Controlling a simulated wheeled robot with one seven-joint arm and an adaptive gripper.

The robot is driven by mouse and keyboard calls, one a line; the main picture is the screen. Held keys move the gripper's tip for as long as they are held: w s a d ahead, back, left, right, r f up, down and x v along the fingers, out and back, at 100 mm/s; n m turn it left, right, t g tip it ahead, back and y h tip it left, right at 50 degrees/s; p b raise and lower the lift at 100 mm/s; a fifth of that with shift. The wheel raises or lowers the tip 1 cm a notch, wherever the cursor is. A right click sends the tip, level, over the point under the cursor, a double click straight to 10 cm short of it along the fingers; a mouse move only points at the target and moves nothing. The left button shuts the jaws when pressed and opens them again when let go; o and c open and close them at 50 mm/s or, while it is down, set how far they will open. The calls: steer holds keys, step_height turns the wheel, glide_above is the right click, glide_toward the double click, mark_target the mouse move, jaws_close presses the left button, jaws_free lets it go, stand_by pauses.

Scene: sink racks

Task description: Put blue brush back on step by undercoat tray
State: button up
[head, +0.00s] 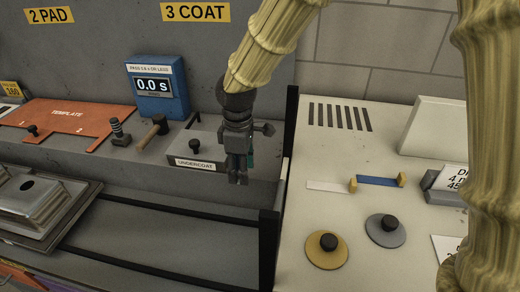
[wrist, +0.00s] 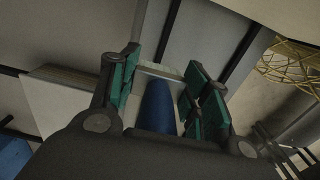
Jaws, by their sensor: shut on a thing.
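In the wrist view, the blue brush (wrist: 158,106) shows as a blue tapered handle with a pale, flat end beyond it. My gripper (wrist: 160,88) is shut on it, with green finger pads on both sides. In the head view, my gripper (head: 238,178) points down just right of the undercoat tray (head: 195,162). The brush is mostly hidden there by the fingers. The tray is grey with a white UNDERCOAT label and a black knob on top. The grey step (head: 120,166) runs along the back wall; I cannot tell whether the brush touches it.
A black post (head: 268,240) and a pale counter (head: 330,145) with knobbed discs lie to the right. Metal trays (head: 40,200) sit front left.

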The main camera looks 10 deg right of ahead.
steer(key=p, duration=0.4)
glide_above(263, 162)
steer(key=shift+w+f, duration=0.1)
steer(key=shift+f, duration=0.5)
steer(key=shift+f+p, duration=0.6)
steer(key=shift+f, duration=1.15)
steer(key=shift+f, duration=0.1)
steer(key=o, duration=1.1)
step_height(263, 162, up, 12)
steer(key=b, duration=0.2)
steer(key=shift+b, duration=0.4)
